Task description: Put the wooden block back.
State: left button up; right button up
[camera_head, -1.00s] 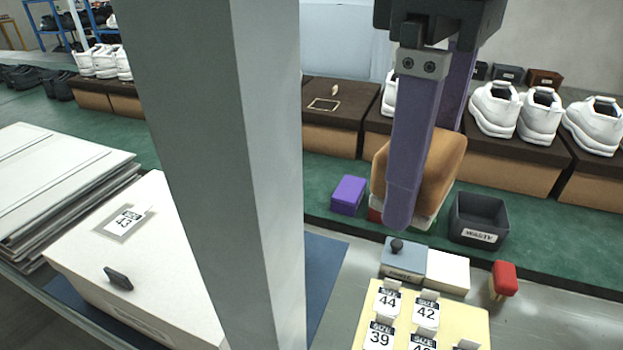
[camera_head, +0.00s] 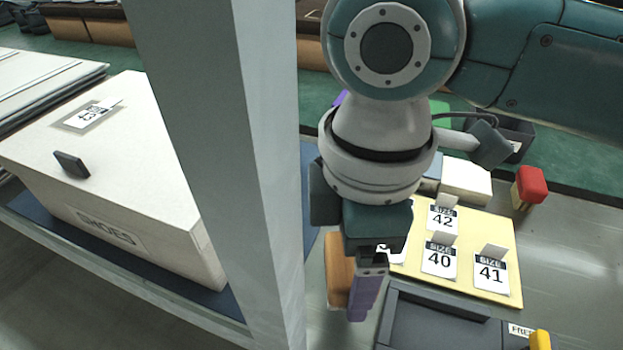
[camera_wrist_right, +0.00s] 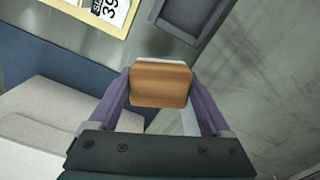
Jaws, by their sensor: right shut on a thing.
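The wooden block (camera_head: 339,268) is orange-brown, with a pale layer on its far side in the wrist view (camera_wrist_right: 160,98). My right gripper (camera_head: 358,303) has purple fingers and is shut on the block, one finger on each side of it. In the head view it hangs at the front, between the white shoe box (camera_head: 120,150) and the dark grey tray (camera_head: 440,325); part of the block is hidden behind the gripper. In the wrist view the block appears above the grey surface, and I cannot tell whether it touches anything. My left gripper is not in view.
A yellow board (camera_head: 480,225) with size cards stands behind the dark tray. A red-topped item (camera_head: 529,186) and a white block (camera_head: 465,180) lie beyond it. A grey column (camera_head: 220,150) blocks part of the view. Bare grey table (camera_head: 575,245) shows at right.

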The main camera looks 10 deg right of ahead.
notch_tip(320, 180, down, 7)
jog(key=shift+r+b, duration=0.1)
jog(key=shift+b, duration=0.8)
jog(key=shift+f, duration=0.2)
jog(key=o, duration=1)
jog(key=shift+r, duration=0.15)
notch_tip(320, 180, up, 12)
jog(key=p, duration=0.3)
jog(key=shift+r+p, duration=0.1)
jog(key=shift+p, duration=0.25)
